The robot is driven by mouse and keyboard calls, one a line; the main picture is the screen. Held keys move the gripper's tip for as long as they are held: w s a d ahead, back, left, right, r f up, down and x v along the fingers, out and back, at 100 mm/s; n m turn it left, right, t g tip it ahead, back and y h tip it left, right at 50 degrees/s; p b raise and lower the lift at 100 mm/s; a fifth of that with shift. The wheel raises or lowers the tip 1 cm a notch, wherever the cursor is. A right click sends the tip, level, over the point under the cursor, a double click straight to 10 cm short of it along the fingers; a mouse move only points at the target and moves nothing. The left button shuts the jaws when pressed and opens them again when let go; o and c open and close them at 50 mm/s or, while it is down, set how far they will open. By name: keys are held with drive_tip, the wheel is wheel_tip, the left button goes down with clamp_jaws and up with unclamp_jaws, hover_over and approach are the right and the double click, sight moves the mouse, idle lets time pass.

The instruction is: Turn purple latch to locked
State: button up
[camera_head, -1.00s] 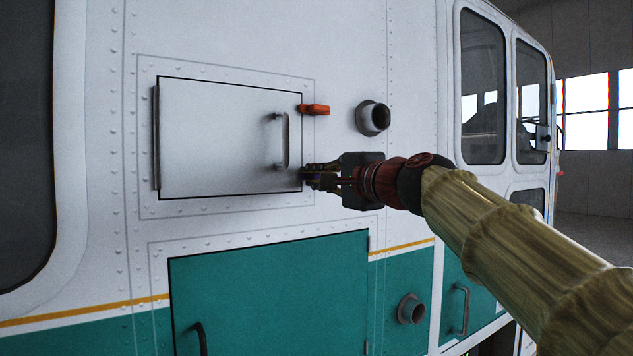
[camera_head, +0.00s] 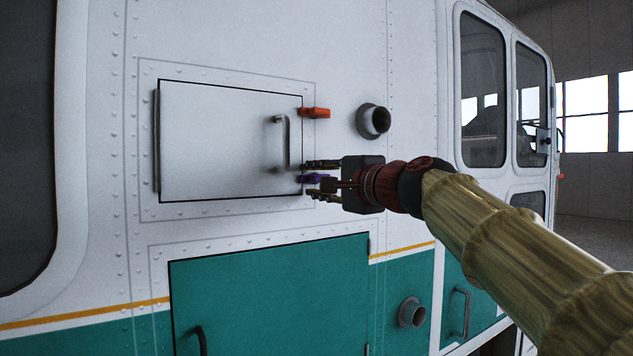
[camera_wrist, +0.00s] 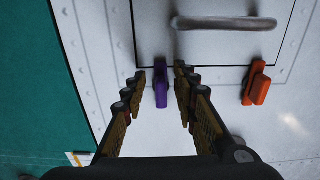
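The purple latch (camera_head: 314,179) is at the lower right edge of the white hatch door (camera_head: 225,140). In the head view it lies about horizontal, its inner end at the door's edge. My gripper (camera_head: 324,180) is open, with one finger above the latch and one below. In the wrist view the purple latch (camera_wrist: 161,84) lies between the open fingers (camera_wrist: 170,78), nearer the left one. I see no clear contact. The fingers hide little of the latch there.
An orange latch (camera_head: 314,112) sits at the door's upper right edge, also about horizontal. A grey bar handle (camera_head: 286,142) stands out from the door close to the gripper's upper finger. A round port (camera_head: 373,120) protrudes at upper right. A teal door (camera_head: 270,290) is below.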

drive_tip(key=v, duration=1.2)
drive_tip(key=s+d+f+n+g+h, duration=0.2)
drive_tip(key=f+n+g, duration=0.1)
drive_tip(key=f, duration=1)
drive_tip(key=s+d+f+n+g+h, duration=0.2)
drive_tip(key=f+n, duration=0.1)
drive_tip(key=f, duration=1)
drive_tip(key=s+d+f+n+g+h+b, duration=0.1)
drive_tip(key=s+d+f+h+b, duration=0.1)
drive_tip(key=s+f, duration=0.5)
drive_tip(key=s+d+f+n+g+h+b, duration=0.2)
drive_tip(key=s+d+f, duration=0.3)
drive_tip(key=f, duration=0.9)
drive_tip(key=s+d+f+n+g+h+b, duration=0.1)
drive_tip(key=s+d+f+n+h+b, duration=0.1)
drive_tip(key=s+f, duration=0.9)
drive_tip(key=shift+d+b, duration=0.4)
drive_tip(key=shift+d, duration=0.25)
